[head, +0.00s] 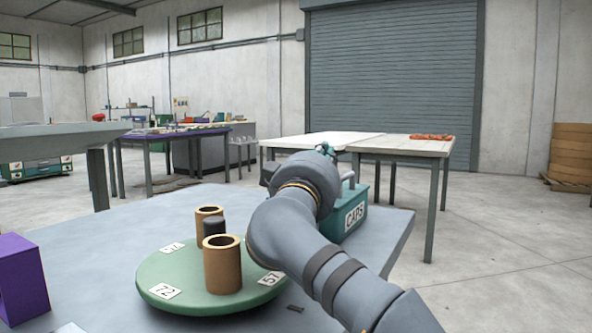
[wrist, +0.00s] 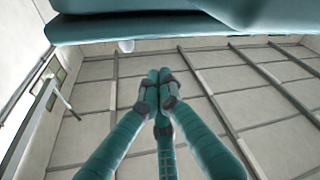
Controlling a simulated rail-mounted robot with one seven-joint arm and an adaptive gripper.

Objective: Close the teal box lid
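In the wrist view a large teal panel (wrist: 130,30), perhaps the lid, crosses the top of the picture close to the camera. My gripper (wrist: 159,76) has its teal fingers drawn together at the tips, with nothing seen between them. Only a small teal part of my gripper (head: 325,149) shows above the arm in the head view.
A green turntable (head: 185,285) with two brown cylinders (head: 222,265) and number cards is left of my arm. A purple box (head: 18,278) stands at the left edge. Pale tables (head: 400,146) stand behind. The table's right front (head: 385,240) is bare.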

